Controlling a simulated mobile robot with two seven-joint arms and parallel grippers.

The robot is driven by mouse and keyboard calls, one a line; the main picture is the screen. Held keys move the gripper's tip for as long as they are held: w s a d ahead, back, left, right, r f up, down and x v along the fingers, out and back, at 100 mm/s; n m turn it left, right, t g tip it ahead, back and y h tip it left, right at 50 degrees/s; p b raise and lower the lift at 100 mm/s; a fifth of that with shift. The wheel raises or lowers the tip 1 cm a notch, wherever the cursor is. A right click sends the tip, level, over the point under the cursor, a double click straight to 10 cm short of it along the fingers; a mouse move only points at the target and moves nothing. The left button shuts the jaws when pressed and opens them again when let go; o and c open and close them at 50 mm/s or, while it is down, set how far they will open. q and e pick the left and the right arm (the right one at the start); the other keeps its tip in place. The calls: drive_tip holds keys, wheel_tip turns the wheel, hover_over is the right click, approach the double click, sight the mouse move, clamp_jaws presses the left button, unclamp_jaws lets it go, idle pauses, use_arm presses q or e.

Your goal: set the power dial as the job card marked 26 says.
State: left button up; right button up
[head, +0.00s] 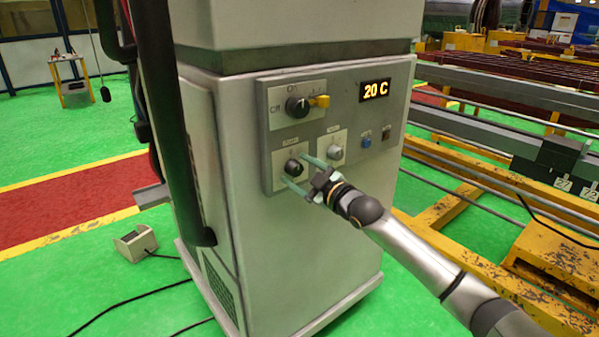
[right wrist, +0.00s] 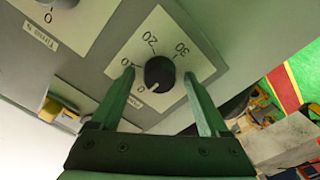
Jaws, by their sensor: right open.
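The dial with the black knob (head: 292,166) is at the lower left of the control panel (head: 265,140) on the grey cabinet. In the right wrist view this black knob (right wrist: 160,73) sits on a white scale plate with 0, 20 and 30 legible; its small label is too blurred to read surely, and I cannot tell its exact pointer setting. My right gripper (head: 296,170) is open, its green fingers one on each side of the knob; in the wrist view the fingers (right wrist: 158,95) appear apart from it. I see no job card marked 26. My left gripper is out of view.
A second dial with a grey knob (head: 335,153) is close on the right. Above are a black rotary switch (head: 297,106) with a yellow tab and a display (head: 375,90) reading 20 C. A foot pedal (head: 136,243) and cables lie on the floor. Yellow rails (head: 480,180) stand right.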

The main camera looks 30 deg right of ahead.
clamp_jaws()
idle(0.6)
